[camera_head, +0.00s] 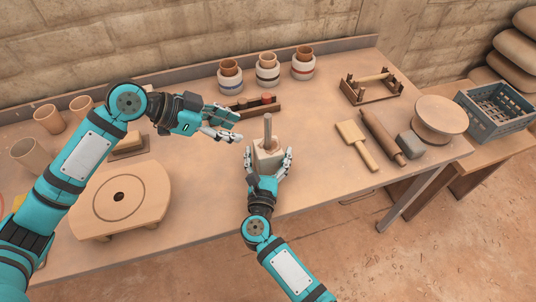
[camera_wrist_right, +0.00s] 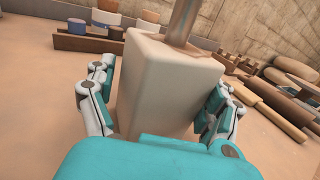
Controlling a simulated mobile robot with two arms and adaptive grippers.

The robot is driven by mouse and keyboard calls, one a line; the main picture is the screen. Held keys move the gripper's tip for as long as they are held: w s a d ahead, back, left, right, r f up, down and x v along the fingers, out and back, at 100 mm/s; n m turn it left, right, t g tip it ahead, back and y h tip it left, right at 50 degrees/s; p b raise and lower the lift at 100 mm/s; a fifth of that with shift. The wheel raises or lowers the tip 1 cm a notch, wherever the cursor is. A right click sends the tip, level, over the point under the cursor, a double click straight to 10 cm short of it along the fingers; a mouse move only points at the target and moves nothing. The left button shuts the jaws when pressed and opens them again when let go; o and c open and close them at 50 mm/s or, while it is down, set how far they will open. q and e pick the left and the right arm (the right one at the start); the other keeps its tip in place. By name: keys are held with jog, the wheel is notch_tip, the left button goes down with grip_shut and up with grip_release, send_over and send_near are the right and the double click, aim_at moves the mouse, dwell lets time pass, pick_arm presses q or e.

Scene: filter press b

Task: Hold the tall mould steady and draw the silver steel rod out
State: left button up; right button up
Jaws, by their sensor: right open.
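The tall mould (camera_head: 266,157) is a pale block standing upright on the table; it fills the middle of the right wrist view (camera_wrist_right: 165,85). The silver steel rod (camera_head: 268,127) stands upright out of its top, and its lower part shows in the wrist view (camera_wrist_right: 184,22). My right gripper (camera_head: 269,160) is open around the mould, one finger on each side; contact cannot be told. My left gripper (camera_head: 231,125) is open and empty, left of the rod, its fingers pointing right towards it. The part of the rod inside the mould is hidden.
Behind stand three banded jars (camera_head: 267,75) and a small rack (camera_head: 249,105). A round board with a hole (camera_head: 120,197) lies at left. Table around the mould's front is clear.

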aim_at(267, 128)
jog(key=c, duration=1.6)
pick_arm(q)
jog(key=shift+o, duration=0.6)
jog(key=d+r+m+g+y, duration=0.1)
jog(key=d, duration=0.1)
jog(key=w+d+r+m+g+y, duration=0.1)
jog(key=d+y, duration=0.1)
jog(key=d, duration=0.1)
jog(key=w+d+r+m+g+y, duration=0.1)
jog(key=d+y, duration=0.1)
jog(key=shift+w+d+r, duration=0.15)
jog(key=shift+w+r, duration=0.05)
jog(key=shift+r, duration=0.05)
jog(key=r+y, duration=0.2)
jog(key=d+r+y, duration=0.1)
jog(key=r+y, duration=0.1)
jog(key=r, duration=0.1)
jog(key=shift+w+d+y, duration=0.1)
jog(key=shift+w+y, duration=0.1)
jog(key=shift+y, duration=0.2)
notch_tip(267, 128, down, 12)
jog(key=shift+r, duration=0.1)
grip_shut()
